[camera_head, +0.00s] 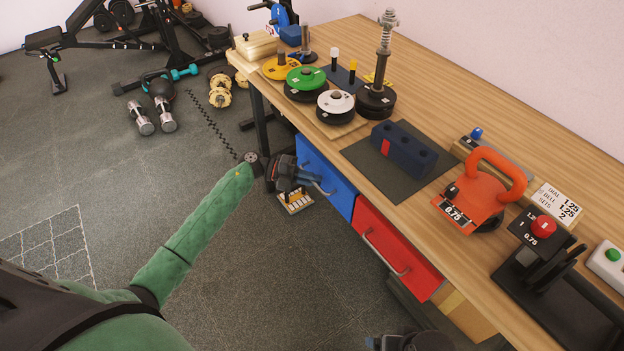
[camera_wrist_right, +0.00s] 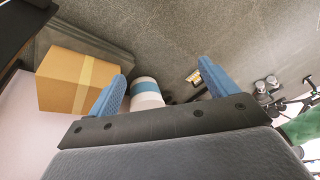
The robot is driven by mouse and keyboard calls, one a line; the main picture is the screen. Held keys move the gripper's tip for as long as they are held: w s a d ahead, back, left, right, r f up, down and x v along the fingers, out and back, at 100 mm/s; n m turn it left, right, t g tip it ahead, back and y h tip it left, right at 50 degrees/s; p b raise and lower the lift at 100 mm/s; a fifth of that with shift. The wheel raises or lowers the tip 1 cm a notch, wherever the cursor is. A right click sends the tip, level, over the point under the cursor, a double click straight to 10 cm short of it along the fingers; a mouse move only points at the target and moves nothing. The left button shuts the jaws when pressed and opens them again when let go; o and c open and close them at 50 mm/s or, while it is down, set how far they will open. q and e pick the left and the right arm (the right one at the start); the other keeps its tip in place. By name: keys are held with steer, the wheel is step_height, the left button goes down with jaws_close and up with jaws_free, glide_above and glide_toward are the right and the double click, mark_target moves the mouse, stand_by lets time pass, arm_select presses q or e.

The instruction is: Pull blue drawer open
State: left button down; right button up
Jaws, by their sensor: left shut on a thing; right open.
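The blue drawer (camera_head: 328,182) is under the wooden table's front edge, with a grey bar handle on its face. My left gripper (camera_head: 318,184) reaches it from the left and is shut on that handle. The drawer front looks about in line with the tabletop edge; I cannot tell if it stands out a little. My right gripper (camera_wrist_right: 165,82) is open and empty in the right wrist view. In the head view only a dark part of it may show at the bottom edge.
A red drawer (camera_head: 395,250) with its own handle sits right of the blue one. The wooden table (camera_head: 450,105) carries weight plates, a dark blue block (camera_head: 404,150) and an orange kettlebell-like weight (camera_head: 480,190). A cardboard box (camera_wrist_right: 75,80) stands below.

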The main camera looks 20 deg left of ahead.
arm_select(q)
steer(key=s+a+p, duration=0.1)
steer(key=s+a, duration=1.4)
steer(key=s, duration=0.4)
arm_select(e)
steer(key=shift+s+d+r+h, duration=0.15)
steer(key=shift+s+d+r, duration=0.05)
steer(key=shift+d+r, duration=0.25)
steer(key=shift+s+d+r+h, duration=0.15)
steer(key=shift+d+r, duration=0.25)
steer(key=shift+d, duration=0.05)
arm_select(q)
steer(key=shift+s, duration=0.1)
arm_select(e)
steer(key=shift+w+a, duration=0.1)
arm_select(q)
steer(key=c, duration=1.8)
jaws_free()
steer(key=shift+o, duration=0.2)
arm_select(e)
steer(key=shift+w+a+r, duration=0.1)
steer(key=shift+a, duration=0.05)
arm_select(q)
steer(key=shift+a, duration=0.1)
